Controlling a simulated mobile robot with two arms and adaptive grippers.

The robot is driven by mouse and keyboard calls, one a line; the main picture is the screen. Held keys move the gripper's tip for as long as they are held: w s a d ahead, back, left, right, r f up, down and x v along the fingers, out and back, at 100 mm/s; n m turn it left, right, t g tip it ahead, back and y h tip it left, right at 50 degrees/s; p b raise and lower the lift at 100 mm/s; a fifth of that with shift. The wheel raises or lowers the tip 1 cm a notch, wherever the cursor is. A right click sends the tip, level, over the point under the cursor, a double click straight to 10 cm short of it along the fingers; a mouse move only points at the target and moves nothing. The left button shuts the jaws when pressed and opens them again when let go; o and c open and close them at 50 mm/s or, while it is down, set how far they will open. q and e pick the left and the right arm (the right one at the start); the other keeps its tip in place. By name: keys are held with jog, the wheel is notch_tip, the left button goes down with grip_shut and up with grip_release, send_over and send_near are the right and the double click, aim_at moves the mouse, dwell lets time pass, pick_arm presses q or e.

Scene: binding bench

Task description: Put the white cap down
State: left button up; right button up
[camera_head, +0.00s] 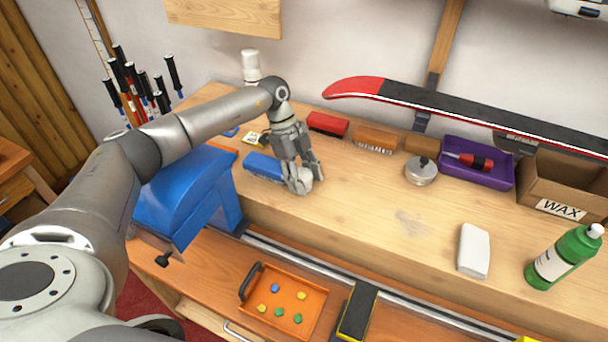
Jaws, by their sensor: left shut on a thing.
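My left gripper (303,175) reaches down over the middle-left of the wooden bench. It is shut on a small white thing, which looks like the white cap (304,179); the fingers hide much of it. The cap is low over the bench top, and I cannot tell whether it touches the wood. A blue block (263,167) lies just left of the gripper. My right gripper is not in view.
The bench top (350,210) is bare to the right of the gripper. Brushes (327,124), a round tin (421,171), a purple tray (480,178) and a wax box (565,185) line the back.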

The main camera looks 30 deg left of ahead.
pick_arm(q)
jog(key=o, duration=0.7)
jog(key=shift+f, duration=0.1)
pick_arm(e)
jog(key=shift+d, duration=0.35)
pick_arm(q)
jog(key=b+v, duration=0.2)
jog(key=v, duration=1)
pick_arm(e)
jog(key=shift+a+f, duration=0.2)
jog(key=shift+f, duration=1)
